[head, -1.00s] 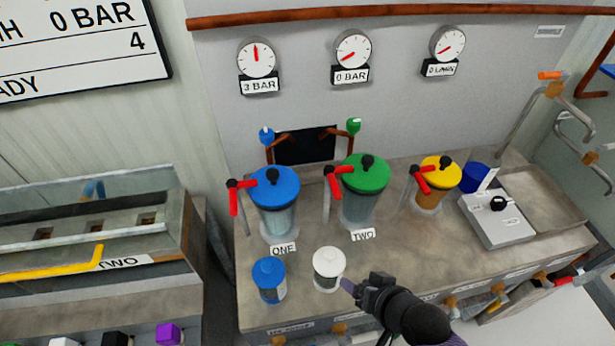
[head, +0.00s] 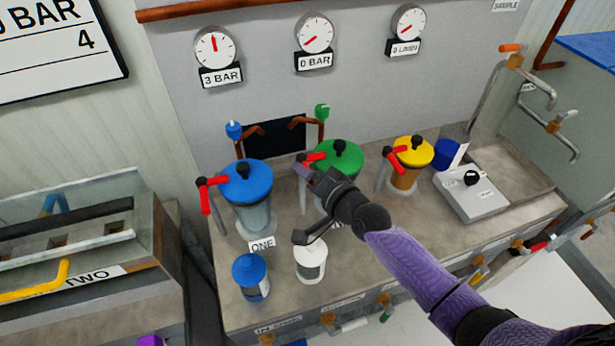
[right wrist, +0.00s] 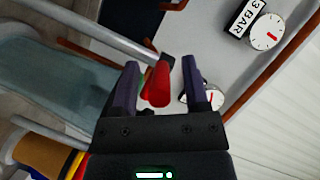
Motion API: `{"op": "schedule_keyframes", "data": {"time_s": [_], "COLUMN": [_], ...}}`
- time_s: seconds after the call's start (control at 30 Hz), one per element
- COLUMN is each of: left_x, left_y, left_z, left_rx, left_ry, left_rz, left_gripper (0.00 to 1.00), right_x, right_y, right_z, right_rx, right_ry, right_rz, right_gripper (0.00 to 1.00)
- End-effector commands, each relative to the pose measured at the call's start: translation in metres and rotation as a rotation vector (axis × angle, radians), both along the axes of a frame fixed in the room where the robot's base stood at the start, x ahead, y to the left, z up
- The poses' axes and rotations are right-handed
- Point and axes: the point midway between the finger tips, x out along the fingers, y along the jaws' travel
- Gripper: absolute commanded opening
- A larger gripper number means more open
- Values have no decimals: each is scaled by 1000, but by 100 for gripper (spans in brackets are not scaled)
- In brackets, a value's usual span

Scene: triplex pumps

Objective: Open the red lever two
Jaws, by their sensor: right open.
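The red lever two (head: 314,158) is on the valve at the left of the green-lidded pump (head: 340,155). My gripper partly covers it in the head view. My right gripper (head: 307,173) is at this lever, with its arm coming in from the lower right. In the right wrist view, the gripper (right wrist: 162,75) is open. A red lever (right wrist: 158,86) shows between its two purple fingers, with space on both sides. Whether the fingers touch it I cannot tell. My left gripper is not in view.
The blue-lidded pump one (head: 246,182), with its own red lever (head: 206,196), stands to the left. The yellow-lidded pump (head: 412,152) is to the right. A blue jar (head: 250,275) and a white jar (head: 310,260) stand in front. Gauges hang on the wall.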

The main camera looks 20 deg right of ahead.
Motion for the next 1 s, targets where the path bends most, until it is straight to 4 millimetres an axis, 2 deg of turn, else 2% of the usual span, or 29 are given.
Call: {"op": "schedule_keyframes", "data": {"time_s": [0.27, 0.53, 1.0], "left_x": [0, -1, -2], "left_y": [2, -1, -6], "left_z": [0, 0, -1], "left_rx": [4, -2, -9], "left_ry": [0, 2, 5], "left_rz": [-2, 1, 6], "left_gripper": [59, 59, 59], "right_x": [1, 1, 1], "right_y": [1, 1, 1], "right_z": [0, 0, 0], "right_rx": [-1, -1, -1], "right_ry": [0, 0, 1], "right_rz": [1, 1, 1], "right_gripper": [56, 0, 0]}}
